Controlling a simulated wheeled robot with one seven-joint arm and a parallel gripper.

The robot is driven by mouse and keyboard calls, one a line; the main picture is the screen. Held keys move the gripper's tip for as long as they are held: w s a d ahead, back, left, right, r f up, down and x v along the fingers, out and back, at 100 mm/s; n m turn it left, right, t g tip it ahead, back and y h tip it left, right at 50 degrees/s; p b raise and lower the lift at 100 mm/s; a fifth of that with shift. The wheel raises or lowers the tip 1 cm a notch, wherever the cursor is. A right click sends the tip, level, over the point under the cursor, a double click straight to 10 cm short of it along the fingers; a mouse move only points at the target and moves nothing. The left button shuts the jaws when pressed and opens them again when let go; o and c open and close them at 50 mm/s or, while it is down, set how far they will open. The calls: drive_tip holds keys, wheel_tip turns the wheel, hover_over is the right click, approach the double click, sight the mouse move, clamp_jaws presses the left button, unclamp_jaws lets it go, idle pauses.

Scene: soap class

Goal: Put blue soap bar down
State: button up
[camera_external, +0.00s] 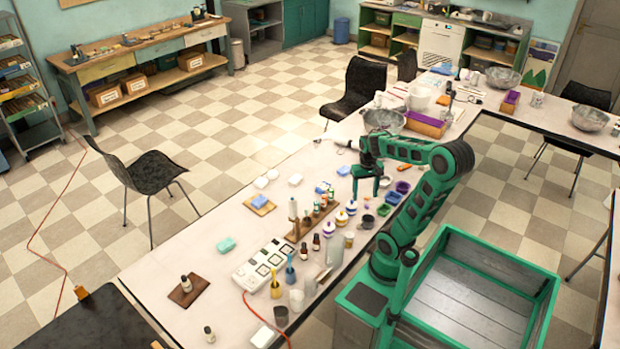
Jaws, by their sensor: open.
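My gripper (365,193) is open. It points down over the right part of the long white table (205,238), and no bar shows between its fingers. A blue bar (259,201) lies on a small wooden board near the middle of the table, well to the left of my gripper. Another small blue piece (321,189) lies left of my gripper, and a blue piece (343,170) lies just behind and left of it. I cannot tell which of these is the task's bar. A teal bar (226,244) lies farther left.
White bars (261,182), a bottle rack (313,219), bottles and a white panel (263,264) crowd the table left of my gripper. Small coloured bowls (393,198) stand close on its right. A large metal bowl (383,119) stands behind. Bare table shows toward the left end.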

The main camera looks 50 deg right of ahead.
drive_tip(key=s+a+f+n, duration=0.1)
drive_tip(key=s+f, duration=0.1)
drive_tip(key=s, duration=0.4)
drive_tip(key=shift+s+f, duration=0.15)
drive_tip(key=shift+f, duration=0.2)
drive_tip(key=shift+a, duration=0.1)
